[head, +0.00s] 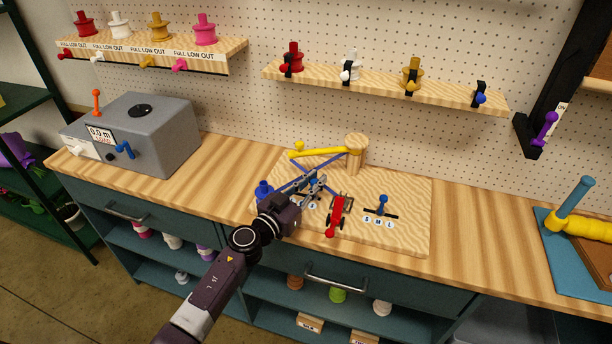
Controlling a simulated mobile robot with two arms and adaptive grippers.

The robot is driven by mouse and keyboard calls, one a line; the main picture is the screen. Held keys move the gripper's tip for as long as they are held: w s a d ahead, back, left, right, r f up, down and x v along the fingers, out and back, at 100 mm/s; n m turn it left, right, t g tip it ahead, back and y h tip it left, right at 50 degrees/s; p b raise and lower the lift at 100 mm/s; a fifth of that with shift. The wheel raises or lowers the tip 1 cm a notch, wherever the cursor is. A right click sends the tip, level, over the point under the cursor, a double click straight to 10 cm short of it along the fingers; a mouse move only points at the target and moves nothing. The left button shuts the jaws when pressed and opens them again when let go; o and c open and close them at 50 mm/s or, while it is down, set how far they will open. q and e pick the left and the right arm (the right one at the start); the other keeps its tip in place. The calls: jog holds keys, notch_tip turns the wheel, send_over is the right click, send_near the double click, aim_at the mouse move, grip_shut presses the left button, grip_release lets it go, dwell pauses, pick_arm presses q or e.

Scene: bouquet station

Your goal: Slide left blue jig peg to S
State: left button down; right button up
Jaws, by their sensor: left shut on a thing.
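The wooden jig board (415,238) lies on the bench. My left gripper (316,184) reaches over its left part, low over the left slot, and is shut. It covers most of the left blue jig peg, which appears to be between its fingers; the peg's exact place along its slot is hidden. Part of a letter tile row, with an S (313,205), shows just below the fingers. The right blue jig peg (383,201) stands upright in its dark slot above the S, M, L tiles (377,221). My right gripper is not in view.
A red-handled clamp (337,215) stands between the two slots. A yellow arm (318,153) on a wooden post (356,154) and a blue ribbon lie behind the gripper. A blue spool (264,189) is at left. A grey machine (150,130) stands further left.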

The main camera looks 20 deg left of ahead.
pick_arm(q)
jog(key=shift+d, duration=0.45)
jog(key=c, duration=1.8)
grip_release()
jog(key=shift+d, duration=0.15)
jog(key=shift+c, duration=0.2)
jog(key=shift+s+a, duration=0.25)
jog(key=shift+s, duration=0.05)
jog(key=v, duration=1.1)
jog(key=shift+d, duration=0.15)
jog(key=shift+s, duration=0.25)
